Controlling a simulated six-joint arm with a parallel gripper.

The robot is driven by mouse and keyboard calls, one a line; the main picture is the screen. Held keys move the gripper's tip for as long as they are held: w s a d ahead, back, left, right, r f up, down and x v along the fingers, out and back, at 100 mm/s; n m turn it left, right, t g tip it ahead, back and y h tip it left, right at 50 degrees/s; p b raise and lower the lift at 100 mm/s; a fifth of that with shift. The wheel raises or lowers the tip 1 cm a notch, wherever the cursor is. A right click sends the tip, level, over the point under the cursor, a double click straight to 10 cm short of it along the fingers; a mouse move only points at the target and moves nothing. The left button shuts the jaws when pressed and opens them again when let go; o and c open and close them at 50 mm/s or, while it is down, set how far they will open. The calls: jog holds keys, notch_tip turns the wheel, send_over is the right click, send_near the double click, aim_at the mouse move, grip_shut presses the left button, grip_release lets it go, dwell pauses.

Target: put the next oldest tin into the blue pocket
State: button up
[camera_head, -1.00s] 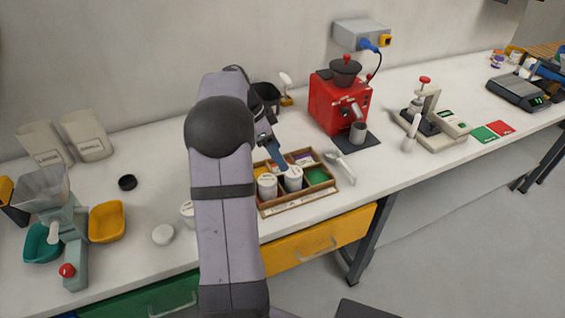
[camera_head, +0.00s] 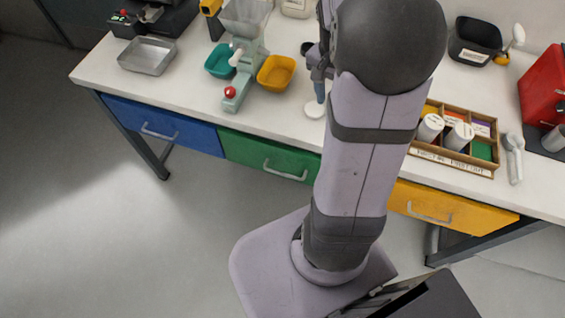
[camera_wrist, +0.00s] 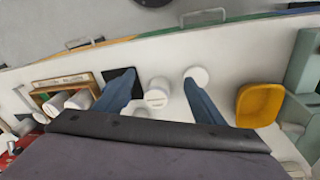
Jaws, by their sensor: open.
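My gripper (camera_wrist: 157,82) is open, with its two blue fingers on either side of a white lidded tin (camera_wrist: 157,95) in the wrist view. I cannot tell whether they touch it. In the head view my gripper (camera_head: 319,92) is low over the bench, and my arm hides that tin. The wooden tray (camera_head: 452,162) is right of my arm, with a white tin (camera_head: 430,127) and another white tin (camera_head: 459,136) standing in it. Yellow, orange, purple and green pockets show in the tray. I cannot make out a blue pocket.
A white disc (camera_head: 314,109) lies by my gripper. A yellow bowl (camera_head: 276,72), teal bowl (camera_head: 220,61) and grinder (camera_head: 243,62) stand left. A dark square (camera_wrist: 118,84) lies between tin and tray in the wrist view. A grey-handled tool (camera_head: 514,157) lies right of the tray.

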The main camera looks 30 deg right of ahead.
jog(key=s+a+f+n, duration=0.2)
jog(key=s+a+n, duration=0.2)
jog(key=a, duration=0.6)
jog(key=s+a+f+n+y, duration=0.1)
jog(key=s+a+f+n, duration=0.1)
jog(key=a+n, duration=0.6)
jog(key=shift+s+a+f+n+t+y, duration=0.35)
jog(key=shift+s+a, duration=0.5)
jog(key=shift+a, duration=0.3)
notch_tip(320, 180, down, 33)
jog(key=b, duration=3.3)
jog(key=shift+f, duration=0.15)
